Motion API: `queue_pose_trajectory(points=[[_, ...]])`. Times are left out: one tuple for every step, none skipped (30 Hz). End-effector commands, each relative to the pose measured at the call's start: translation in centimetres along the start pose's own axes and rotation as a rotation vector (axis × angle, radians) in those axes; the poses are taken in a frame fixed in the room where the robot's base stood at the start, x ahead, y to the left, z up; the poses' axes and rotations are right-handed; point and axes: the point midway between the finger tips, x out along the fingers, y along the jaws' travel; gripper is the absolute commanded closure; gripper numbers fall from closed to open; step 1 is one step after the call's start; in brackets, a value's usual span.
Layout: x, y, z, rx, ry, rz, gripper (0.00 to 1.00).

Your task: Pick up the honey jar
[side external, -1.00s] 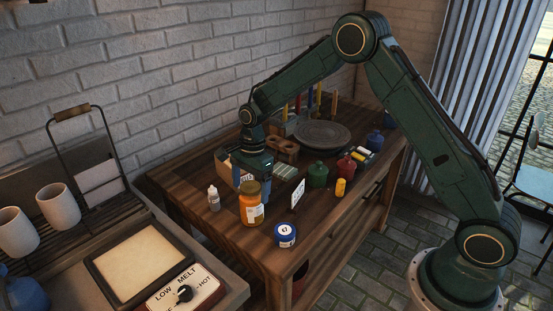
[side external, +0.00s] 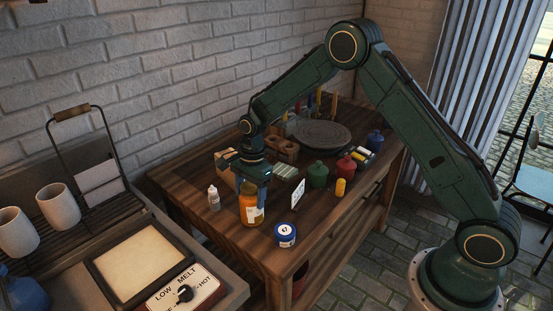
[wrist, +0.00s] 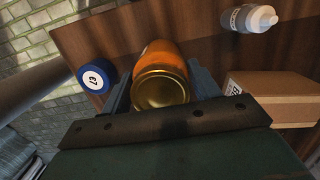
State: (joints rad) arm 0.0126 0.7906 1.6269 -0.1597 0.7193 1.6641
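The honey jar (side external: 249,213), orange with a gold lid and a pale label, stands upright near the front left of the wooden table. My gripper (side external: 258,192) is down at the jar, with one finger in front of part of it in the side view. In the wrist view the jar's gold lid (wrist: 160,88) lies between the two fingers of my gripper (wrist: 160,80), one on each side. The fingers look open, with only narrow gaps beside the jar. The jar rests on the table.
A blue-lidded round pot (side external: 285,235) stands close to the jar's right, and a small white bottle (side external: 213,198) to its left. A white sign (side external: 298,194) stands nearby. A cardboard box (wrist: 272,98) sits beside my gripper. Green (side external: 318,174) and red (side external: 346,166) bottles stand farther right.

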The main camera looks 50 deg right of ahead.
Motion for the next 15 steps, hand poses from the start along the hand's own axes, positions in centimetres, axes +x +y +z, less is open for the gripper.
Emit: queue_pose_trajectory(points=[[-0.01,-0.02,0.00,0.000,0.000,-0.001,0.65],[-0.01,-0.02,0.00,0.000,0.000,-0.001,0.71],[-0.02,-0.02,0.00,0.000,0.000,-0.001,0.79],[-0.02,-0.02,0.00,0.000,0.000,-0.001,0.84],[-0.02,-0.02,0.00,0.000,0.000,-0.001,0.90],[-0.02,-0.02,0.00,0.000,0.000,-0.001,0.97],[-0.11,-0.09,0.01,0.000,0.000,-0.003,0.97],[-0.11,-0.09,0.01,0.000,0.000,-0.003,0.97],[-0.11,-0.09,0.01,0.000,0.000,-0.003,0.97],[-0.11,-0.09,0.01,0.000,0.000,-0.003,0.97],[-0.11,-0.09,0.01,0.000,0.000,-0.003,0.97],[-0.12,-0.09,0.01,0.000,0.000,-0.003,0.97],[-0.13,-0.09,0.02,0.000,0.000,-0.003,0.97],[-0.16,-0.09,0.02,0.000,0.000,-0.003,0.97],[-0.22,-0.10,0.03,0.000,0.000,-0.003,0.97]])
